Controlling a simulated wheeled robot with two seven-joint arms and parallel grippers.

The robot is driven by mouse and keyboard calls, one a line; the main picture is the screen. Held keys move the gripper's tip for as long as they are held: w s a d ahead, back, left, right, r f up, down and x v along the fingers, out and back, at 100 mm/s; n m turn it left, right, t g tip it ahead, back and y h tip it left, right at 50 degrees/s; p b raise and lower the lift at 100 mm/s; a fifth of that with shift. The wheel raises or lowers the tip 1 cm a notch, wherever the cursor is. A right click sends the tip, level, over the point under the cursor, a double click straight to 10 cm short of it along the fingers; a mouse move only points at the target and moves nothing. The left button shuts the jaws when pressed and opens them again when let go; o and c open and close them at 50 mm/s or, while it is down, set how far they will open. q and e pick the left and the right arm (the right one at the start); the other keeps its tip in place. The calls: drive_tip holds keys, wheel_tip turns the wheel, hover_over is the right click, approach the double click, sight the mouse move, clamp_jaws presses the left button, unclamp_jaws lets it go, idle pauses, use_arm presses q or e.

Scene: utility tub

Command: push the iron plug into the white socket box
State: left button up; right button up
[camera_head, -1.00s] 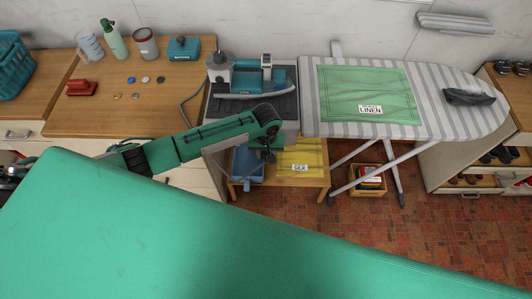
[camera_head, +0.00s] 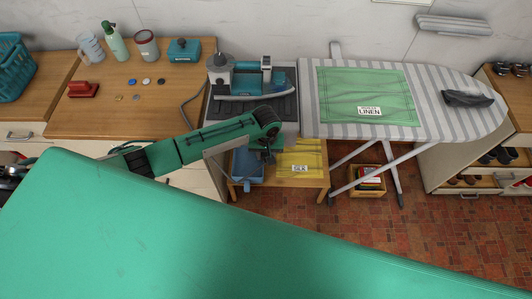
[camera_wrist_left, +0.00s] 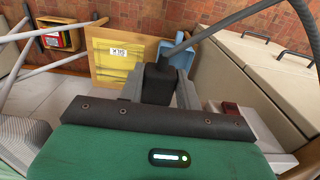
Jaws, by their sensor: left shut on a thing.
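The iron (camera_head: 266,78), teal and grey, stands on a dark mat at the left end of the ironing board. My left gripper (camera_head: 264,156) hangs in front of that stand, small and mostly hidden by its own arm. In the left wrist view, my left gripper (camera_wrist_left: 158,84) is shut on the black iron plug (camera_wrist_left: 158,77), with its grey cord (camera_wrist_left: 222,24) running to the upper right. I cannot clearly make out the white socket box; a dark red piece (camera_wrist_left: 231,108) on a pale surface shows right of the gripper. My right gripper is not in view.
The striped ironing board (camera_head: 440,88) holds a green linen cloth (camera_head: 350,85). A low wooden shelf below holds a yellow silk cloth (camera_head: 292,158) and a blue container (camera_head: 246,165). Left is a wooden counter (camera_head: 85,120) with bottles and small items. Pale cabinets (camera_wrist_left: 265,85) stand close by.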

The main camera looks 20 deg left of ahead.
use_arm(q)
drive_tip(key=o, duration=1)
drive_tip(key=shift+w, duration=0.1)
drive_tip(key=shift+o, duration=0.2)
